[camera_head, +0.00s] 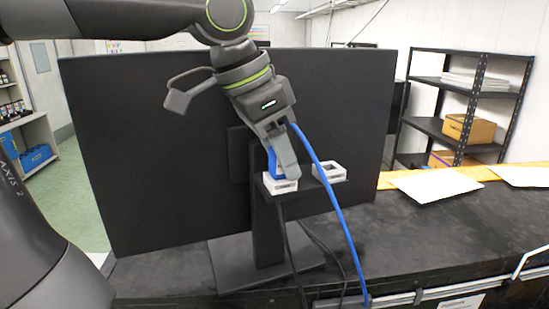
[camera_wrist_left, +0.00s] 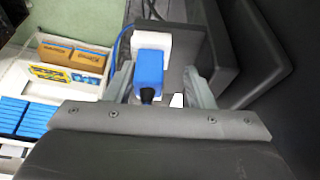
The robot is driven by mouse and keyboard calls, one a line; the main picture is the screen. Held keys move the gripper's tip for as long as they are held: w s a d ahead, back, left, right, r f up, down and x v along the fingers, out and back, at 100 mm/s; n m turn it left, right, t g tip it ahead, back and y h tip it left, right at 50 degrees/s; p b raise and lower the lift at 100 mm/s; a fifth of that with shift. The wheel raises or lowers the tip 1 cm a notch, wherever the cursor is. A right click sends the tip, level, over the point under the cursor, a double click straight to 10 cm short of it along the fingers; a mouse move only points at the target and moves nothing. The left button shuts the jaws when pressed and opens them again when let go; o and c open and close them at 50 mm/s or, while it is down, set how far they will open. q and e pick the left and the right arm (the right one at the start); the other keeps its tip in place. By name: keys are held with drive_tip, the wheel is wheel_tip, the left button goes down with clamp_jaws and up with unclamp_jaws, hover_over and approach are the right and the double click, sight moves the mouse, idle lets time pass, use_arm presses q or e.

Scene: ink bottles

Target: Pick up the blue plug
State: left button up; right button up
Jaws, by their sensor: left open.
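The blue plug (camera_head: 272,163) sits upright at the left white socket (camera_head: 281,186) on a small black shelf (camera_head: 305,189) behind the monitor. My left gripper (camera_head: 284,165) reaches down over it, and a finger hides part of the plug. In the left wrist view the blue plug (camera_wrist_left: 149,70) lies between the two open fingers (camera_wrist_left: 160,78), nearer the left finger, with a gap on the right. The white socket (camera_wrist_left: 153,41) shows beyond it. A blue cable (camera_head: 334,187) runs from near the gripper down over the table's front. My right gripper is not in view.
A second white socket (camera_head: 329,173), empty, sits to the right on the shelf. The large black monitor (camera_head: 150,150) stands close behind my gripper. Dark cables hang below the shelf. The table (camera_head: 450,230) is clear to the right, with white sheets (camera_head: 435,185) at its back.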

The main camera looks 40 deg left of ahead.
use_arm(q)
drive_tip(key=shift+s+d, duration=0.1)
drive_tip(key=shift+s, duration=0.05)
drive_tip(key=shift+s+d+r, duration=0.15)
drive_tip(key=shift+s+d, duration=0.05)
drive_tip(key=shift+d, duration=0.05)
drive_tip(key=shift+s+d, duration=0.15)
drive_tip(key=shift+d, duration=0.05)
drive_tip(key=shift+c, duration=1.1)
drive_tip(key=shift+r, duration=0.1)
drive_tip(key=shift+c, duration=2.3)
drive_tip(key=shift+a, duration=0.15)
drive_tip(key=shift+c, duration=1.4)
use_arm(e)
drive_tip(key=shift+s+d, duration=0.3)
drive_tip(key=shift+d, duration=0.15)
